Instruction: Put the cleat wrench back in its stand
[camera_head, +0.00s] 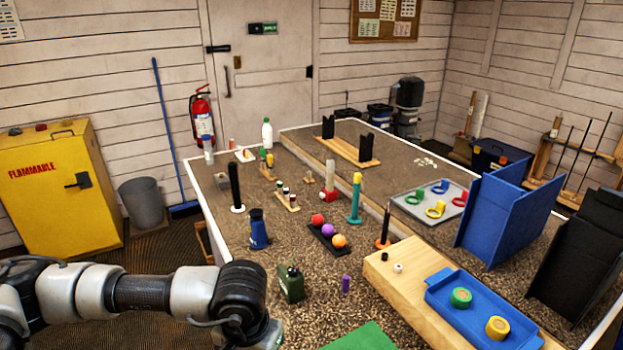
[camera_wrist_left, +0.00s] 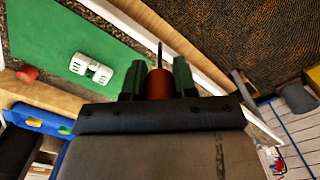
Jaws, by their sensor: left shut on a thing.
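In the left wrist view my left gripper (camera_wrist_left: 157,78) has its two green fingers shut on a red-brown handle (camera_wrist_left: 158,86) with a thin dark shaft pointing away; this looks like the cleat wrench. The gripper is over the near side of the table, beside the green mat (camera_wrist_left: 48,45). In the head view my left arm comes in at the bottom left, and its fingers and the held thing are hidden. I cannot tell for certain which item is the wrench's stand. My right gripper is in neither view.
The green mat (camera_head: 362,338) lies at the table's near edge. A wooden board (camera_head: 400,290) bears a blue tray (camera_head: 455,318) at right.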

